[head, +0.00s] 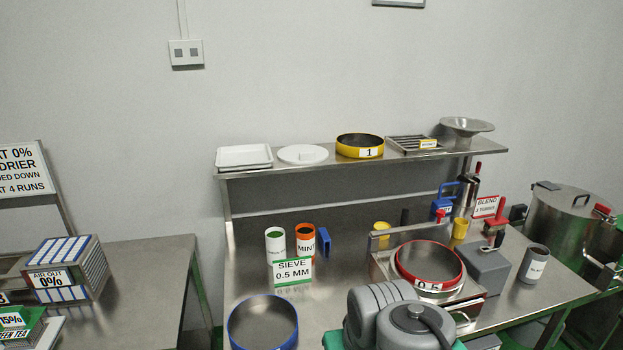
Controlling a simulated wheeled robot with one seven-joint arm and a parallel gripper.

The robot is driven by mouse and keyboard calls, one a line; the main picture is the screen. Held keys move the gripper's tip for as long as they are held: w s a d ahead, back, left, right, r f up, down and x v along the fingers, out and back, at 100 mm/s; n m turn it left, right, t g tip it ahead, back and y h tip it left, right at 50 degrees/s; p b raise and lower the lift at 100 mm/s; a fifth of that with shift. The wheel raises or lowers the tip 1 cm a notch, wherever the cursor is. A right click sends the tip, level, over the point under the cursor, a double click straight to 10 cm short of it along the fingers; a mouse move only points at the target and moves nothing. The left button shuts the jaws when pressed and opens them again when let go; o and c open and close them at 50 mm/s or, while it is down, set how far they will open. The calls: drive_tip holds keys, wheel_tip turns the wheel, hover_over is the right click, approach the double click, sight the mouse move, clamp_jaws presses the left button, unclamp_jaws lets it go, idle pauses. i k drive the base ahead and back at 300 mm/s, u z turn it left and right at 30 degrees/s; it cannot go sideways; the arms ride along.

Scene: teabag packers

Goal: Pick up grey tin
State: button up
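The grey tin (535,264) stands upright on the right part of the steel bench, with a dark top and a white label too small to read surely. It is clear on its visible sides. Grey rounded links of my arm show at the bottom centre, in front of the bench and left of the tin. The fingertips of my gripper do not show, so I cannot see its state.
A grey box (484,270) and a red-rimmed sieve (430,264) stand left of the tin. A large steel pot (567,222) is behind right. White (275,244) and orange (305,241) tins stand behind the sieve sign (293,272). A blue-rimmed sieve (262,323) lies front left.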

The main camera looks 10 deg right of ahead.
sight(536, 256)
drive_tip(key=z, duration=1.7)
